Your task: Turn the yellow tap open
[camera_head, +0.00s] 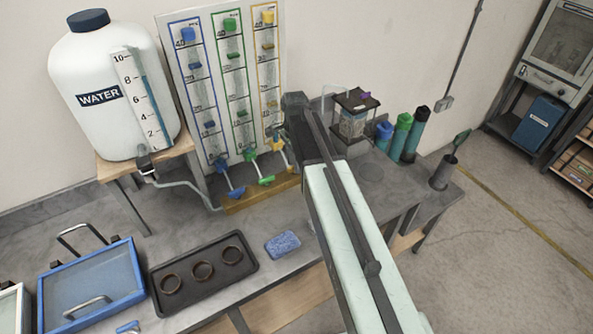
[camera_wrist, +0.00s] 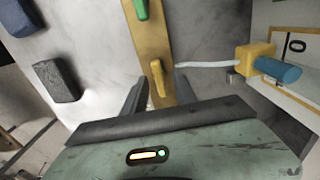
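The yellow tap (camera_head: 279,143) is at the foot of the yellow column, the rightmost on the gauge panel (camera_head: 226,85). In the head view my arm and gripper partly hide it. In the wrist view its yellow lever (camera_wrist: 157,78) stands over the wooden base strip (camera_wrist: 150,42). My gripper (camera_wrist: 160,77) is open, with one dark finger on each side of the lever and a visible gap at both sides. I cannot tell how deep the lever sits between the fingers. My gripper also shows in the head view (camera_head: 288,143), low in front of the panel.
The green tap lever (camera_head: 267,180) and blue tap lever (camera_head: 235,193) are to the left. A white water tank (camera_head: 107,75) stands behind. A blue sponge (camera_head: 283,244) and a dark tray (camera_head: 203,272) lie on the bench.

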